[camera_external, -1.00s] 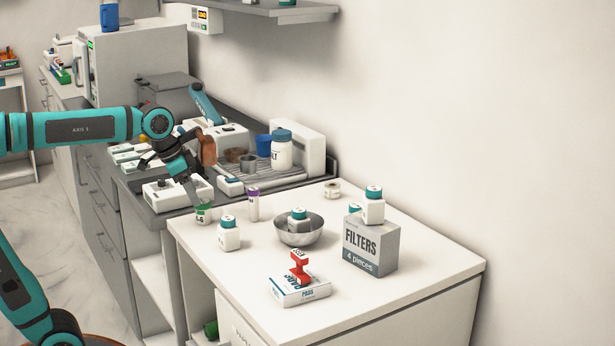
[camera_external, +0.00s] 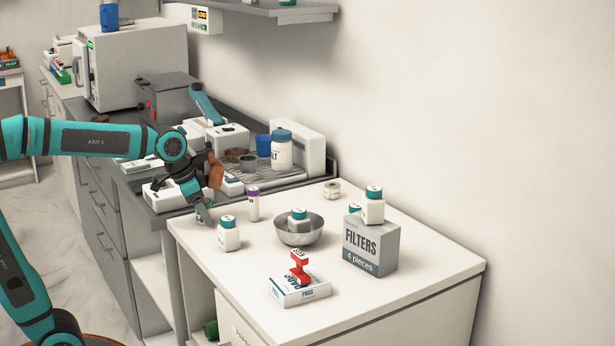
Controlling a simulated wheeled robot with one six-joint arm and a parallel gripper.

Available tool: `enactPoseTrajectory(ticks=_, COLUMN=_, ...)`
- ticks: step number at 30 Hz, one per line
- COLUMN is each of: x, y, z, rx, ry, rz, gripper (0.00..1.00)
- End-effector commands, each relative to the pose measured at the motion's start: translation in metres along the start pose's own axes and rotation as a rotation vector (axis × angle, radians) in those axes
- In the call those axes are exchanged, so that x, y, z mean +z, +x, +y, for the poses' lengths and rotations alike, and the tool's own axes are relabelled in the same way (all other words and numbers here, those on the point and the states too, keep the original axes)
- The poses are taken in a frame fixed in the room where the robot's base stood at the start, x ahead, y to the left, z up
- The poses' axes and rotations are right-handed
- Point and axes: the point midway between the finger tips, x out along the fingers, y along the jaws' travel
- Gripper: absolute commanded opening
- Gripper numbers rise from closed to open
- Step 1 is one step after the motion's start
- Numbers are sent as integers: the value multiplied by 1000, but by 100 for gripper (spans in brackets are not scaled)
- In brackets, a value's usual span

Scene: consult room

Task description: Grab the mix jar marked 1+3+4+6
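Several white jars with teal caps are in view, and I cannot read a mix mark on any of them. One jar (camera_external: 228,237) stands on the white counter near its left corner. Another jar (camera_external: 298,222) sits in a metal bowl (camera_external: 300,237). A third jar (camera_external: 374,208) stands on the FILTERS box (camera_external: 371,248), with another teal cap (camera_external: 354,209) partly hidden beside it. My gripper (camera_external: 205,217) points down at the counter's left corner, just left of the first jar. Its fingers are too small and dark to show whether they are open or shut.
A purple-capped tube (camera_external: 253,204) stands behind the first jar, and a small white roll (camera_external: 332,189) lies at the back. The counter's right front is clear.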

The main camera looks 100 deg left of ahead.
Motion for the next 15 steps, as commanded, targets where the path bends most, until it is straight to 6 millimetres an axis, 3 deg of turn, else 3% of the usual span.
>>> enactPoseTrajectory(ticks=1, x=0, y=0, z=0, rx=0, ry=0, rz=0, gripper=55)
enactPoseTrajectory(ticks=6, x=0, y=0, z=0, rx=0, ry=0, rz=0, gripper=22)
enactPoseTrajectory(ticks=7, x=0, y=0, z=0, rx=0, ry=0, rz=0, gripper=19)
enactPoseTrajectory(ticks=15, x=-1, y=-2, z=0, rx=0, ry=0, rz=1, gripper=19)
